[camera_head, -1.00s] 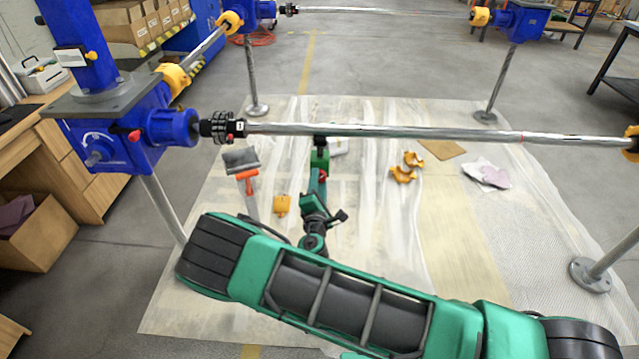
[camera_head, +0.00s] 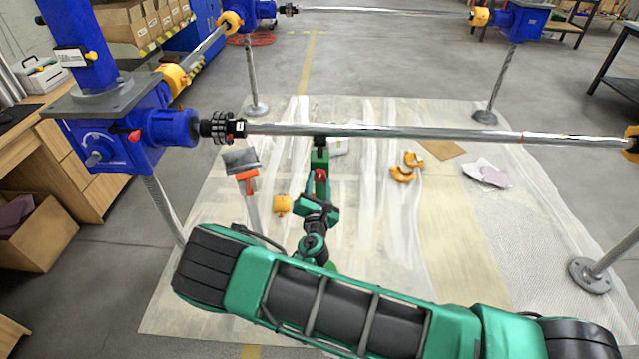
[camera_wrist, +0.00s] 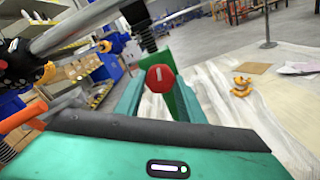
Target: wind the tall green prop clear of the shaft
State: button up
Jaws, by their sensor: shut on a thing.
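The tall green prop (camera_head: 320,158) stands under the near shaft (camera_head: 400,132), left of the shaft's middle. In the wrist view its green body (camera_wrist: 184,103) shows with a dark threaded screw (camera_wrist: 143,32) above it, rising towards the shaft (camera_wrist: 75,28). I cannot tell whether its dark top touches the shaft. A round red knob (camera_wrist: 160,78) on the prop sits between my fingers, and it shows small in the head view (camera_head: 320,175). My gripper (camera_head: 318,192) is shut on the red knob. My arm hides the prop's lower part and foot.
A blue gearbox (camera_head: 165,127) carries the shaft's left end. A steel post (camera_head: 600,262) stands at the right.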

jog(key=shift+s+a+f, duration=0.1)
jog(key=shift+a+f, duration=0.05)
jog(key=shift+f, duration=0.15)
jog(key=o, duration=1)
jog(key=shift+o, duration=0.2)
jog(key=shift+r, duration=0.1)
jog(key=s, duration=1)
jog(key=shift+s, duration=0.3)
